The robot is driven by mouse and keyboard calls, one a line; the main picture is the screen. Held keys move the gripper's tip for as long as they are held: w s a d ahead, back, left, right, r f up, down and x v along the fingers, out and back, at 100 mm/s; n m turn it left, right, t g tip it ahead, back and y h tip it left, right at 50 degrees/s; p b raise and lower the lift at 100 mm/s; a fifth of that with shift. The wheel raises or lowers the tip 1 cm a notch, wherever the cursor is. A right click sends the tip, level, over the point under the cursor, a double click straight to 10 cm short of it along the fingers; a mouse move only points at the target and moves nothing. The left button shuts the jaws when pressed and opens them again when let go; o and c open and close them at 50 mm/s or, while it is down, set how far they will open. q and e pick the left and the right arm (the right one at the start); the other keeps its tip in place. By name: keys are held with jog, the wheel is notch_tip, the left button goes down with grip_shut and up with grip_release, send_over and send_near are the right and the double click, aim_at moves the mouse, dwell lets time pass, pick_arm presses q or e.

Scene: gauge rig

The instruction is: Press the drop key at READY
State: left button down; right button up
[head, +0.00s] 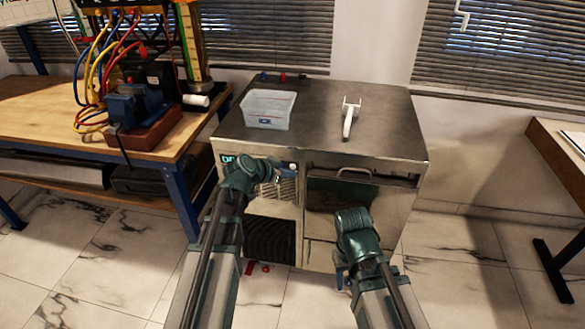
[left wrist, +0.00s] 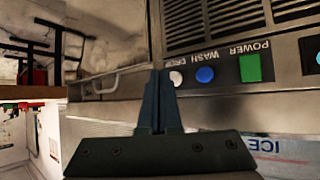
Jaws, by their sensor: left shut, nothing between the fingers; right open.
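The machine's front panel shows in the left wrist view, upside down, with a green POWER key (left wrist: 250,68), a blue WASH key (left wrist: 205,75) and a white drop key (left wrist: 176,78), its label partly hidden. A lit display (left wrist: 312,52) is cut off at the right edge; it also shows in the head view (head: 229,159), too small to read. My left gripper (head: 279,177) is shut and empty, its tips (left wrist: 161,74) beside the white key; I cannot tell whether they touch it. My right gripper (head: 343,277) is low before the cabinet, open.
A clear plastic bin (head: 268,108) and a white scoop-like tool (head: 350,118) stand on the steel cabinet top (head: 318,140). A handled door (head: 358,171) is right of the panel. A wooden bench (head: 45,110) with hoses stands left.

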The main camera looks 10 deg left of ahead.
pick_arm(q)
jog(key=shift+s, duration=0.1)
jog(key=s, duration=0.4)
jog(key=shift+s, duration=0.4)
dwell(0.7)
jog(key=s+d+r+g+y+p, duration=0.2)
jog(key=s+d+r+g+p, duration=0.3)
jog(key=s+d+p, duration=0.6)
jog(key=s+r+n+g+y+p, duration=0.1)
jog(key=s+r+g+y+p, duration=0.1)
jog(key=s+p, duration=0.2)
jog(key=s+a+r+n+g+y+p, duration=0.1)
jog(key=s+r+g+y+p, duration=0.1)
jog(key=s, duration=0.6)
jog(key=shift+a+r+g+y+p, duration=0.3)
jog(key=shift+r+y+p, duration=0.25)
jog(key=shift+p, duration=0.55)
jog(key=shift+w, duration=0.1)
